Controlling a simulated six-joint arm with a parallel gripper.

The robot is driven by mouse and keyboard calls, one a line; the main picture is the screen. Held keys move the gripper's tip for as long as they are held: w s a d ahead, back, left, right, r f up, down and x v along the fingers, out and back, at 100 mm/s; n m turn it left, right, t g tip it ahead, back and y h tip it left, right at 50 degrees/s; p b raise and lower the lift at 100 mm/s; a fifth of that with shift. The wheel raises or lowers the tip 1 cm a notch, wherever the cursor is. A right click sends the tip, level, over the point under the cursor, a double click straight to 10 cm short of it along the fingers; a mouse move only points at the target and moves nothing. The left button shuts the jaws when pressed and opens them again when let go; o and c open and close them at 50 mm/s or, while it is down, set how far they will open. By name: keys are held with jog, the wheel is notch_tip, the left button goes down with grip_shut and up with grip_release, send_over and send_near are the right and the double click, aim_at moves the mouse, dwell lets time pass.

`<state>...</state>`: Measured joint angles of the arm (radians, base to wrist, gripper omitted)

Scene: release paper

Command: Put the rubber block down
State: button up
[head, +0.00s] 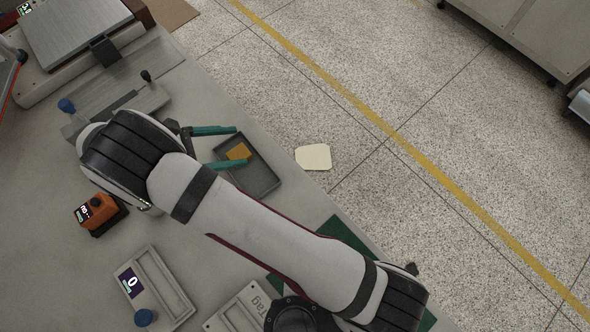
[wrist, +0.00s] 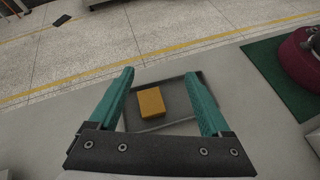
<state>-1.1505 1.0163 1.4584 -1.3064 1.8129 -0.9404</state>
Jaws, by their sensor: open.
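The rubber block (wrist: 151,102) is a small orange-yellow block. It lies in a shallow grey tray (wrist: 182,92) and shows between my fingers in the wrist view. In the head view the block (head: 238,152) is in the upper part of the tray (head: 262,178). My gripper (head: 241,146) has two teal fingers, spread wide with a clear gap on both sides of the block. It also shows in the wrist view (wrist: 160,75), open and empty. The exact height of the fingertips over the tray is hard to tell.
The tray stands near the table edge, with speckled floor beyond. An orange device (head: 97,211) with a display, a grey device with a blue knob (head: 144,317) and a green mat (head: 338,229) are on the table. A cream sheet (head: 313,157) shows past the edge.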

jog(key=d+r+m+g+y, duration=0.3)
jog(key=d+r+m+g, duration=0.3)
jog(key=d+r+m, duration=0.45)
jog(key=s+d+r+m+y, duration=0.3)
jog(key=s+d+m+y, duration=0.6)
jog(key=s+m, duration=0.6)
jog(key=shift+d+r+m, duration=0.35)
jog(key=shift+d+m, duration=0.7)
jog(key=shift+d, duration=0.2)
